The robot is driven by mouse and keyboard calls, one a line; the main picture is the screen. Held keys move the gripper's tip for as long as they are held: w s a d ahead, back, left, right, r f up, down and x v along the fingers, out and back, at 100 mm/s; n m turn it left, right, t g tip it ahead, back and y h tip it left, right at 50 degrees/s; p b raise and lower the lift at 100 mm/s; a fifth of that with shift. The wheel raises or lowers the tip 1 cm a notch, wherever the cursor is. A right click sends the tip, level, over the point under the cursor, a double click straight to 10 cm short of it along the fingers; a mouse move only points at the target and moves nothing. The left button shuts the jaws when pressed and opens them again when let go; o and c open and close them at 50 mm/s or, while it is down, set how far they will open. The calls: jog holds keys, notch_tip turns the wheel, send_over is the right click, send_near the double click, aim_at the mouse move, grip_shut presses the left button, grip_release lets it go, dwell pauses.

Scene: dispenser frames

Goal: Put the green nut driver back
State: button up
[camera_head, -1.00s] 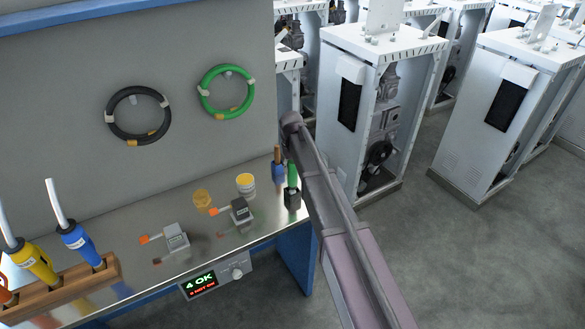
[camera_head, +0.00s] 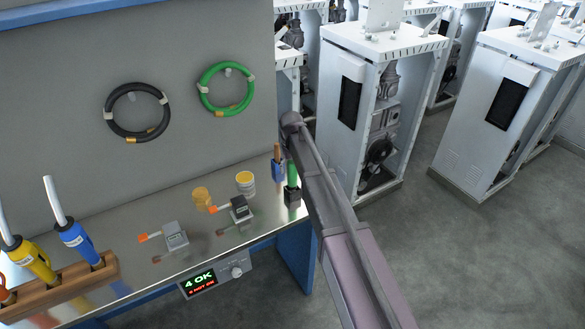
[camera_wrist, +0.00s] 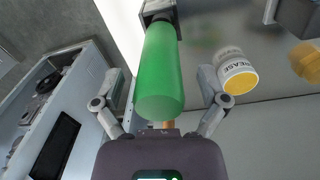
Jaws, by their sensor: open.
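The green nut driver (camera_head: 292,175) stands upright in a small black holder (camera_head: 292,198) at the right end of the metal bench. In the wrist view its green handle (camera_wrist: 160,62) fills the middle, with its far end at the dark holder (camera_wrist: 158,10). My gripper (camera_wrist: 161,80) is open, with one finger on each side of the handle and a visible gap at both sides. In the head view my arm reaches up beside the bench's right end, and I cannot make out the fingers there.
A wooden rack (camera_head: 75,283) holds yellow and blue tools. White cabinets (camera_head: 370,110) stand right.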

jog(key=shift+r, duration=0.1)
notch_tip(320, 180, up, 11)
jog(key=p, duration=1.1)
dwell(0.3)
dwell(0.8)
jog(key=s+d+f+m+b, duration=0.3)
jog(key=s+d+m, duration=0.1)
jog(key=s+d, duration=1.8)
jog(key=s, duration=0.3)
jog(key=shift+s+d+f+m, duration=0.15)
jog(key=shift+s+m, duration=0.15)
jog(key=shift+s, duration=0.1)
